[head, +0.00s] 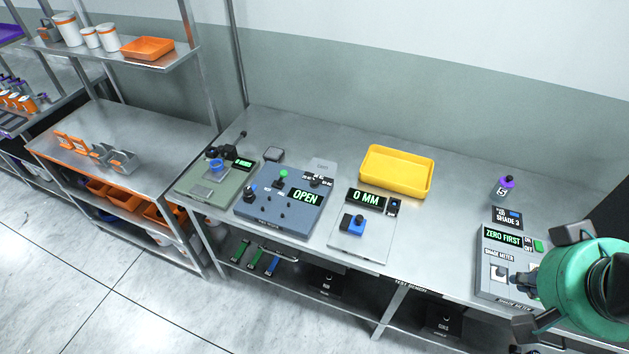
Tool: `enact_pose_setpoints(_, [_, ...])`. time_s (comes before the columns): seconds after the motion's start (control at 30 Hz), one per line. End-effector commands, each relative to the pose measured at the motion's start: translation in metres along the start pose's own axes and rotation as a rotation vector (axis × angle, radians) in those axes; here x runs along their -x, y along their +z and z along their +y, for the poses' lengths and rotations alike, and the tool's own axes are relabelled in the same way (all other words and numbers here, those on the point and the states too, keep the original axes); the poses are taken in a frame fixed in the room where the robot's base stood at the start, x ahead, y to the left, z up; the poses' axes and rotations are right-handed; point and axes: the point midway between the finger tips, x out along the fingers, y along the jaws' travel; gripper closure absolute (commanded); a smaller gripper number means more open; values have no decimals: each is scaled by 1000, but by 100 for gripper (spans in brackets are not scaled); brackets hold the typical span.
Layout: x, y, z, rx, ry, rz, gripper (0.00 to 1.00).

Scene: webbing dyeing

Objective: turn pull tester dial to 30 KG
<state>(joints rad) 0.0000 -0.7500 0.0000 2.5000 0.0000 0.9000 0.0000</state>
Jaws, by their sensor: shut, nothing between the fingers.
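A blue-grey panel (285,222) with a green OPEN display (306,197) stands left of the middle of the bench; it looks like the pull tester, but its label is too small to read. It carries a green-topped knob (283,176), black posts, a blue-and-black part at its left, and a black dial-like knob (316,181) at its upper right under small markings. The dial's setting cannot be read. My gripper (519,282) is at the far right over the shade meter, far from the panel, mostly hidden behind my green wrist. It is shut and empty.
The steel bench (450,215) also bears a yellow tray (397,172), a device reading 0 MM (366,200), a green-grey device (205,190), a purple-capped bottle (504,187) and the shade meter (492,285) reading ZERO FIRST. Shelving stands at the left.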

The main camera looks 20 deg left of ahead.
Motion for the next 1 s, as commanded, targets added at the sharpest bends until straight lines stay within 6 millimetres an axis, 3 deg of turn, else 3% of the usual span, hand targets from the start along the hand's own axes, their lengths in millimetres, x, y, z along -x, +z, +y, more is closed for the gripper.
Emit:
enact_pose_setpoints(0.03, [0, 0, 0, 0, 0, 0, 88])
enact_pose_setpoints(0.2, [1, -5, -2, 11, -2, -3, 57])
enact_pose_setpoints(0.47, [2, -37, -12, 81, -17, -28, 57])
enact_pose_setpoints(1.0, [-19, -148, -65, 350, -74, -110, 57])
